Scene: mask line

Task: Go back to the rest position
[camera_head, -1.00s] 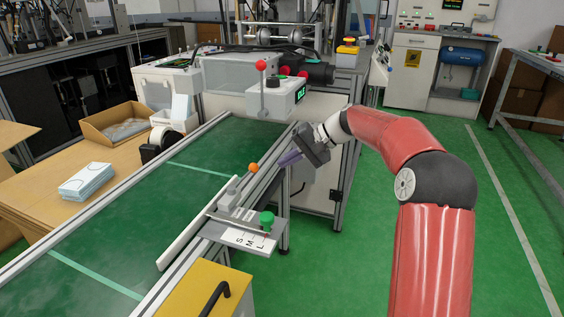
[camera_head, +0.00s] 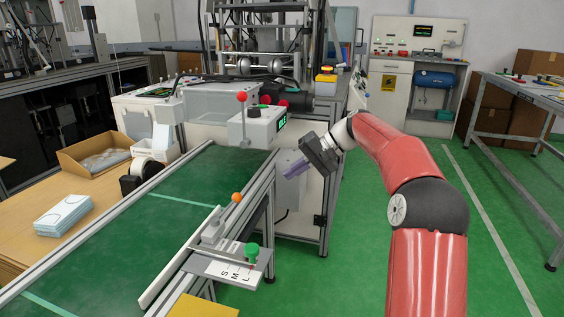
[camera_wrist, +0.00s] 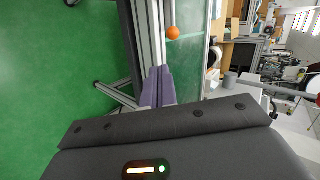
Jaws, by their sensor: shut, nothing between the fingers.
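My gripper (camera_head: 296,169) is at the right of the conveyor in the head view, at the end of my red arm. Its purple fingers are together with nothing between them, held in the air beside the conveyor's right rail. In the wrist view the closed purple fingers (camera_wrist: 158,86) point toward the rail, and the dark gripper body fills the bottom. The green conveyor belt (camera_head: 150,230) runs away from the camera on the left.
An orange ball (camera_head: 236,197) sits at the conveyor's right rail. A size selector with a green knob (camera_head: 251,250) is nearer. A control box with a red-ball lever (camera_head: 242,97) stands beyond. Green floor (camera_head: 330,270) is open around my arm. A workbench (camera_head: 520,95) stands far right.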

